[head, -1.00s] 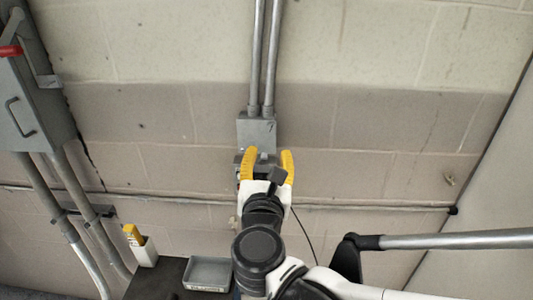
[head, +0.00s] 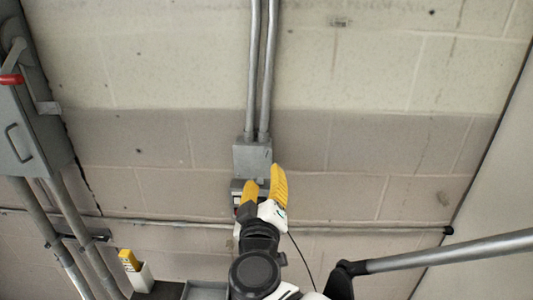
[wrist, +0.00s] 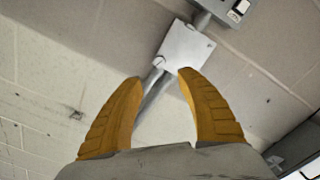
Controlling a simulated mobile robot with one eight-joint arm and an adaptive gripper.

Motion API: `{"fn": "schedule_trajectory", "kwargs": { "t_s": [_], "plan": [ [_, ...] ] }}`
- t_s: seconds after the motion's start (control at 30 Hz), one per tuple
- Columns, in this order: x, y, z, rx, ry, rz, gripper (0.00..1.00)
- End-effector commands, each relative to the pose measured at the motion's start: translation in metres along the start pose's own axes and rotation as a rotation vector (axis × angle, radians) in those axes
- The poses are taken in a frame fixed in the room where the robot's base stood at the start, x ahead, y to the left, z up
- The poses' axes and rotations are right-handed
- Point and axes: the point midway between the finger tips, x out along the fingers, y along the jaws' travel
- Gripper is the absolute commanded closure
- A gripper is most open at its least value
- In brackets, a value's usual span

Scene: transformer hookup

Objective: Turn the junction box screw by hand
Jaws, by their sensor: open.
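The junction box (head: 252,158) is a grey metal box on the block wall, at the lower end of two conduits. My gripper (head: 264,175), with yellow fingers, is open just below and right of it in the head view. In the wrist view, the box's pale cover (wrist: 185,47) lies just beyond the fingertips of my gripper (wrist: 158,74), above the gap. A small screw-like spot (wrist: 159,61) shows at the cover's corner near the left fingertip. Nothing is seen between the fingers except the conduit behind. I cannot tell whether any fingertip touches the box.
A grey switch box (wrist: 234,10) with a white rocker adjoins the junction box. A grey disconnect box (head: 30,120) with a red handle is at the left. A thin pipe (head: 390,229) crosses the wall. A yellow-topped item (head: 129,260) and a grey tray (head: 205,290) are low left.

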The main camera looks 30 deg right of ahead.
Motion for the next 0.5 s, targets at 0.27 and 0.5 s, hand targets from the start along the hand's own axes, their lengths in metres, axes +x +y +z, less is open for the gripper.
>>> {"fn": "schedule_trajectory", "kwargs": {
  "t_s": [0.27,0.5],
  "plan": [
    [0.0024,0.0006,-0.0004,0.611,0.0,0.0,0.56],
    [0.0074,0.0004,0.0008,0.771,-0.001,0.002,0.56]
  ]
}}
